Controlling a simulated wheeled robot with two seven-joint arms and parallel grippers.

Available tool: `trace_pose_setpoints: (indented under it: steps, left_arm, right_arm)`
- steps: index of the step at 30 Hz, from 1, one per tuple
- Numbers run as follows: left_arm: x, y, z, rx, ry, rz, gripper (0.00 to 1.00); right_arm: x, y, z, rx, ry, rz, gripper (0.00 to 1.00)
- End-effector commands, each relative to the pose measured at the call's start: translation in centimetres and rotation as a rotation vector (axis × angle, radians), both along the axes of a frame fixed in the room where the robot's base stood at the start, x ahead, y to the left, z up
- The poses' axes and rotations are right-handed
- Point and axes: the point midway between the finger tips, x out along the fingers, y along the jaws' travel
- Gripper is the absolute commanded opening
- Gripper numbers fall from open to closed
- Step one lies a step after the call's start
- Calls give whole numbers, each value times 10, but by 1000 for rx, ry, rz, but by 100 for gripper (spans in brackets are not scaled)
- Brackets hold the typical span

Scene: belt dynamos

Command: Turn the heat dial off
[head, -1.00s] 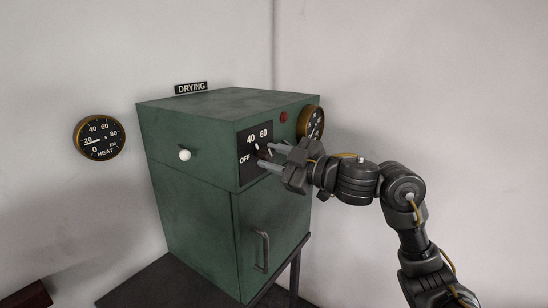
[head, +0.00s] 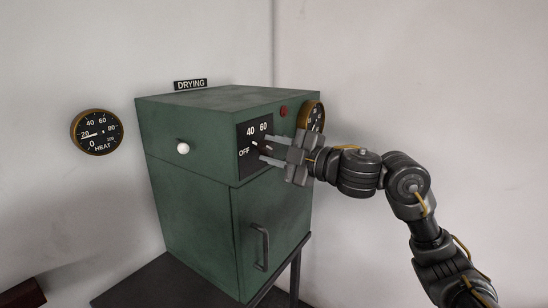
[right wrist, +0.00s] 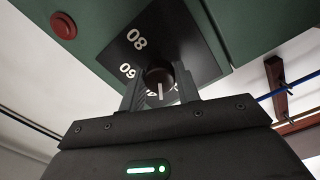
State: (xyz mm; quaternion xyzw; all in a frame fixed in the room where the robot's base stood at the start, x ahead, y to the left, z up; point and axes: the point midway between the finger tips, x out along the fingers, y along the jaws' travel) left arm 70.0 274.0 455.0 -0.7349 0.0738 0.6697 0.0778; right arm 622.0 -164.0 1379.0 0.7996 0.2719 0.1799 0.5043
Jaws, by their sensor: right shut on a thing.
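The heat dial is a dark round knob (right wrist: 158,74) on a black plate (head: 243,168) marked OFF, 40 and 60 in the head view. The plate is on the front of the green drying cabinet (head: 190,205). My right gripper (head: 263,152) is shut on the knob, with one finger on each side of it. In the right wrist view, the knob's white pointer line points down in the picture, near the partly hidden 40; the plate's 80 and 60 are readable there. In the head view, a white mark lies near OFF. My left gripper is not in view.
A round HEAT gauge (head: 97,132) on the wall reads about 20. The cabinet also has a white knob (head: 183,149), a red button (head: 283,111), a brass-rimmed gauge (head: 312,117) and a door handle (head: 263,247). A DRYING sign (head: 190,85) is behind it.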

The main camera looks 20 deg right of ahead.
Motion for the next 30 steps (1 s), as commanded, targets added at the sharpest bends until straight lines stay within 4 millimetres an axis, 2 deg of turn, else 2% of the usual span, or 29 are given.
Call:
trace_pose_setpoints:
  steps: [3, 15, 30]
  left_arm:
    - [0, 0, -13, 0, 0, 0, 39]
    - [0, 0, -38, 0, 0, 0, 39]
    - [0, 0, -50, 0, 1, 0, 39]
  right_arm:
    - [0, -1, -4, -85, -71, -2, 9]
    - [0, 0, -3, -335, -277, 0, 9]
    - [0, 0, -1, -468, -387, 2, 9]
